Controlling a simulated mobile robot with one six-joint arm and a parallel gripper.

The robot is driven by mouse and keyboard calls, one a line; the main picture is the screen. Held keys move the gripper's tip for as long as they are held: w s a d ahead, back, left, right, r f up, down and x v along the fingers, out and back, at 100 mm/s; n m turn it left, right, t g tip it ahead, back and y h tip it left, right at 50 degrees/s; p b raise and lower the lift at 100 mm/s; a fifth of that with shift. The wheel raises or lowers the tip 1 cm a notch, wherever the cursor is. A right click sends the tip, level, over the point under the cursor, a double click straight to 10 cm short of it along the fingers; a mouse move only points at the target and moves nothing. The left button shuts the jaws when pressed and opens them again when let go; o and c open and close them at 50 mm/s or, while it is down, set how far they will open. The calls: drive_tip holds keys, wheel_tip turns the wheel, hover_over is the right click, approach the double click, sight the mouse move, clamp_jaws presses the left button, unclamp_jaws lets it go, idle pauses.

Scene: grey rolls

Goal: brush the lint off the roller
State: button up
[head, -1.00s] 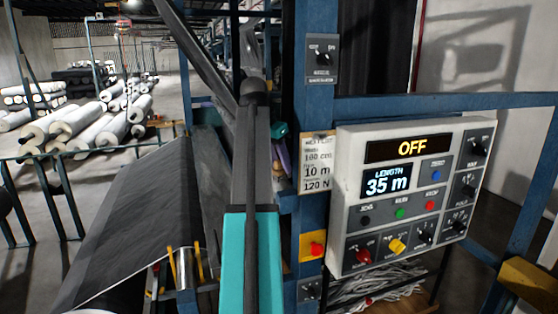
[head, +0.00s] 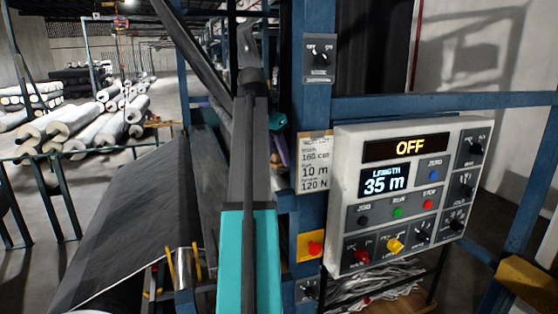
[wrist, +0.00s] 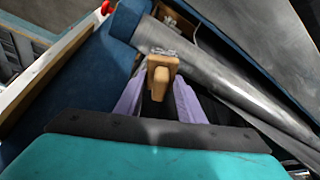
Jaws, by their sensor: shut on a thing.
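In the wrist view my gripper (wrist: 158,98) has purple fingers closed on a wooden brush (wrist: 161,72). The brush's tan block stands up between the fingertips; its bristles are hidden. The roller (wrist: 225,85) is a smooth grey metal cylinder running diagonally from upper left to lower right, just beyond the brush. Pale grey lint (wrist: 163,51) shows near the roller's left end, right behind the brush. I cannot tell whether the brush touches it. In the head view my arm covers most of this spot; a bit of my purple gripper (head: 281,150) shows beside the blue post.
A blue post (head: 313,130) stands close right of my arm. The control panel (head: 345,220) reads OFF and 35 m. A dark fabric sheet (head: 135,215) slopes at left. A blue frame part (wrist: 85,85) is close left of my gripper.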

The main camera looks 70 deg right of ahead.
drive_tip(key=shift+r, duration=1.7)
drive_tip(key=shift+r, duration=1.5)
